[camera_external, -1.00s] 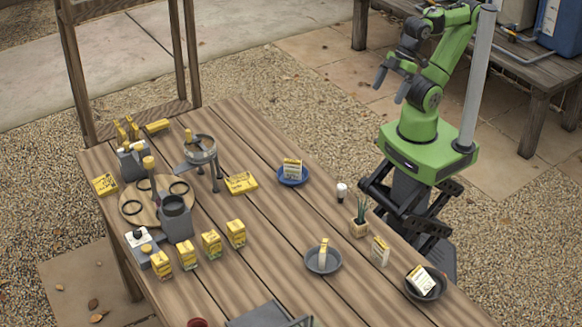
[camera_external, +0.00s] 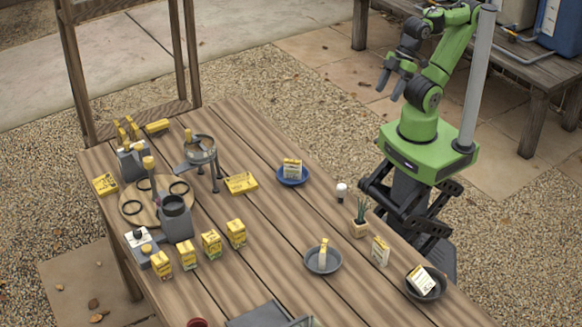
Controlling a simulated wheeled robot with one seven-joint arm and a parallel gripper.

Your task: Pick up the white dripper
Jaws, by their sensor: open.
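A small white bottle-like thing (camera_external: 341,192), which seems to be the white dripper, stands upright near the right edge of the wooden table. It is small in the picture, so its details are unclear. My gripper (camera_external: 390,89) is open and empty. It hangs in the air beyond the table's right edge, above and to the right of the white thing in the picture, well apart from it.
A blue saucer (camera_external: 305,180) with a packet stands left of the white thing. A small potted plant (camera_external: 359,228) is close below it. Grey dishes (camera_external: 310,266) and an upright packet (camera_external: 380,252) stand farther forward. Several tools and yellow boxes fill the table's left side.

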